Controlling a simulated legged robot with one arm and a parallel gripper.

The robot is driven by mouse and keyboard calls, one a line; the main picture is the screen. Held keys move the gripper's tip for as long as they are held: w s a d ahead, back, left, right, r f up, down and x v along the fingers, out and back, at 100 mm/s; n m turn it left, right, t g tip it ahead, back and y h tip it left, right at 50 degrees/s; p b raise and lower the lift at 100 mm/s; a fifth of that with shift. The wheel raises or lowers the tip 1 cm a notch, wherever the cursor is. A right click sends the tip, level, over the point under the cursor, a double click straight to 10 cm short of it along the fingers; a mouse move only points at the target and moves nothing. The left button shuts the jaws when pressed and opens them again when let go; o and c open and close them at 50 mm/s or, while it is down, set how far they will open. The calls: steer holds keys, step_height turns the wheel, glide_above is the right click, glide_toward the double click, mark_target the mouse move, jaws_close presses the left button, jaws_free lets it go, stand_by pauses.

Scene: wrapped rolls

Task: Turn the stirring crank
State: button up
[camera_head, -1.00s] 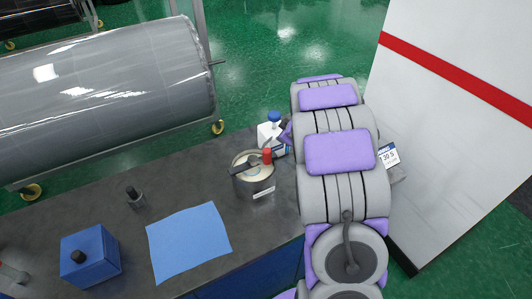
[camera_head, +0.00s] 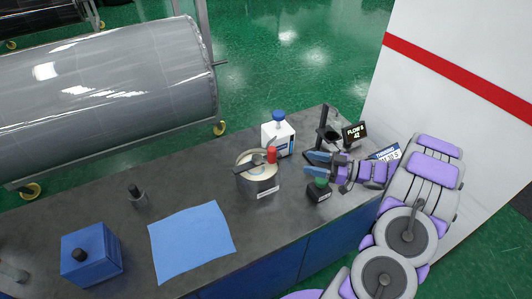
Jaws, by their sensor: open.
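The stirring crank (camera_head: 258,159) is a dark arm with a red knob (camera_head: 271,155) on top of a metal pot (camera_head: 259,183) with a label on its front. The pot stands on the dark counter, and the crank's knob is at its right side. My gripper (camera_head: 309,162) is open, with two blue-grey fingers pointing left. It is to the right of the pot, apart from the crank, over or near a small black item with a green top. Whether it touches that item I cannot tell.
A white bottle with a blue cap (camera_head: 279,138) stands behind the pot. A small black block with a green top (camera_head: 319,189) and a device with a display (camera_head: 354,133) are at the right. A blue cloth (camera_head: 190,243) and blue box (camera_head: 91,254) lie left.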

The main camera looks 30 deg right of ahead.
mark_target(275, 155)
steer(key=b+x, duration=0.1)
steer(key=x, duration=0.6)
steer(key=b+x, duration=0.1)
steer(key=x, duration=0.7)
steer(key=shift+w+f+b, duration=0.2)
steer(key=shift+b, duration=0.2)
steer(key=shift+w, duration=0.55)
steer(key=shift+a, duration=0.4)
steer(key=c, duration=0.4)
steer(key=shift+d, duration=0.15)
jaws_close()
